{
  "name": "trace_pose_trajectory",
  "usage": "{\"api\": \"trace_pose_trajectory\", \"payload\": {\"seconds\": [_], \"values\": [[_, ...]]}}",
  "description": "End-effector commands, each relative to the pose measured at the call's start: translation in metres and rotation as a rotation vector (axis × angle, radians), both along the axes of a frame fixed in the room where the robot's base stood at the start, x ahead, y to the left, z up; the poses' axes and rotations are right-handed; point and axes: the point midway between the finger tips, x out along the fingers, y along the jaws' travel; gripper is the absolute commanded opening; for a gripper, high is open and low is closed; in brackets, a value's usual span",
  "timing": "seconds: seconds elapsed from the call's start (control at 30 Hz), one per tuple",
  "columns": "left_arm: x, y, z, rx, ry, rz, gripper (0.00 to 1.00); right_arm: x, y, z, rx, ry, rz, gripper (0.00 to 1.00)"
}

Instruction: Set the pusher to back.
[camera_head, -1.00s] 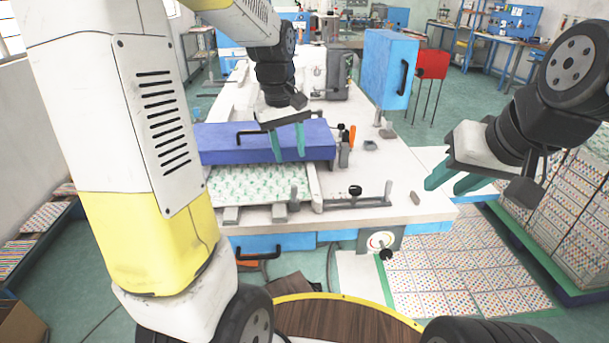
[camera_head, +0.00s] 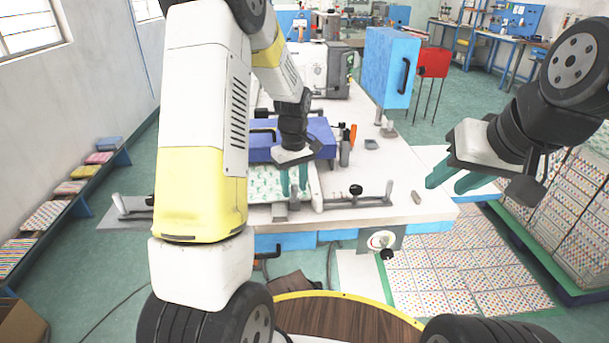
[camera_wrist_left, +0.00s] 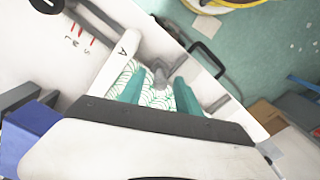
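My left gripper (camera_head: 294,190) is over the front part of a green-and-white patterned sheet stack (camera_head: 264,184) on the white table. Its two teal fingers are apart. A small grey metal piece (camera_wrist_left: 160,74), perhaps the pusher, shows between the fingertips in the left wrist view; I cannot tell whether they touch it. A blue block (camera_head: 320,134) with a black handle lies behind the gripper, partly hidden by my left arm. My right gripper (camera_head: 455,180) is open and empty beyond the table's right edge.
A grey rail with a black knob (camera_head: 356,190) runs along the table front, right of the gripper. A dial (camera_head: 381,241) sits on the front face. A blue box (camera_head: 387,68) stands at the back right. The table's right part is mostly clear.

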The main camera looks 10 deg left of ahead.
Motion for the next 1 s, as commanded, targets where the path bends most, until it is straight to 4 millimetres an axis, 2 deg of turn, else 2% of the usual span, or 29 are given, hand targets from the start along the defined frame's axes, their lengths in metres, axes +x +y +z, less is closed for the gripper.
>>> {"api": "trace_pose_trajectory", "payload": {"seconds": [0.3, 0.5, 1.0], "values": [[0.0001, -0.0001, -0.0037, -0.001, -0.001, 0.000, 0.40, 0.0000, 0.0000, 0.0000, 0.000, 0.000, 0.000, 0.36], [0.0001, -0.0001, -0.0035, -0.001, -0.001, 0.000, 0.00, 0.0000, 0.0000, 0.0000, 0.000, 0.000, 0.000, 0.36], [0.0002, -0.0002, -0.0031, -0.001, -0.001, -0.001, 0.00, 0.0000, 0.0000, 0.0000, 0.000, 0.000, 0.000, 0.36]]}}
